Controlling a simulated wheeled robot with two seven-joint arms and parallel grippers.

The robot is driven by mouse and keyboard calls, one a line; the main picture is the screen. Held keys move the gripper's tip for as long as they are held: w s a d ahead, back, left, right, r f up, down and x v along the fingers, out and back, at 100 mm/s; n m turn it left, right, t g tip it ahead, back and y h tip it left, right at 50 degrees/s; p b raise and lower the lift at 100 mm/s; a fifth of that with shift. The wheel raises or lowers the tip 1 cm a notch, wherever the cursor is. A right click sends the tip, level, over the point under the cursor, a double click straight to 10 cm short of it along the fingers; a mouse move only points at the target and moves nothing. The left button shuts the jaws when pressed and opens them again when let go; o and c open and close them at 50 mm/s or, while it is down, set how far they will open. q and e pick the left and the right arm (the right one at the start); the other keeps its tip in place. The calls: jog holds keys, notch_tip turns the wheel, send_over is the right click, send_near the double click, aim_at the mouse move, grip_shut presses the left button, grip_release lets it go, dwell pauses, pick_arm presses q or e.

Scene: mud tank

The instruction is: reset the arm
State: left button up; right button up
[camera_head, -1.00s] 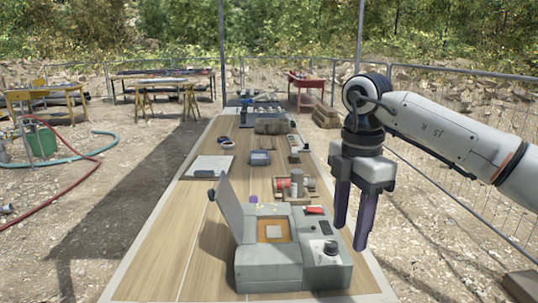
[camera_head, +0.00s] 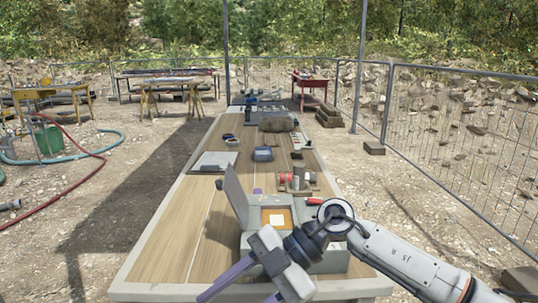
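My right arm (camera_head: 400,262) comes in from the right, low in the picture. Its gripper (camera_head: 238,296) hangs in front of the grey box (camera_head: 330,262) at the near end of the table, with its fingers pointing down and left. The two purple-grey fingers are apart with nothing seen between them; the lower one is cut off by the bottom edge. The wrist and gripper hide much of the box's front and control panel. The box's lid (camera_head: 238,200) stands open. My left gripper is not in view.
The long wooden table (camera_head: 190,235) has bare surface left of the box. Farther back are red and grey parts (camera_head: 286,181), a small blue case (camera_head: 263,154) and a flat grey panel (camera_head: 212,162). A wire fence (camera_head: 460,170) runs along the right.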

jog(key=s+a+r+m+y, duration=0.1)
jog(key=s+a+r+y, duration=0.2)
jog(key=a+y, duration=0.25)
jog(key=w+d+f+m+t+h, duration=0.2)
jog(key=w+d+f+m+t, duration=0.2)
jog(key=d+f+m+t, duration=0.45)
jog(key=w+d+f+m+t+h, duration=0.3)
jog(key=d+m+t, duration=0.2)
jog(key=m+t, duration=0.65)
jog(key=s+d+f+m+g+h, duration=0.1)
jog(key=s+d+f+m+h, duration=0.15)
jog(key=s+d+f, duration=0.35)
jog(key=s+d+f+m+g+h, duration=0.1)
jog(key=d+f+h, duration=0.3)
jog(key=f, duration=0.5)
jog(key=s+d+f+g+h, duration=0.1)
jog(key=s+d+f+g, duration=0.1)
jog(key=s+f, duration=0.3)
jog(key=s+d+f+m+g+h, duration=0.1)
jog(key=s+d+f+g, duration=0.2)
jog(key=s+f, duration=0.2)
jog(key=s, duration=0.3)
jog(key=shift+s+d, duration=0.15)
jog(key=shift+d, duration=0.2)
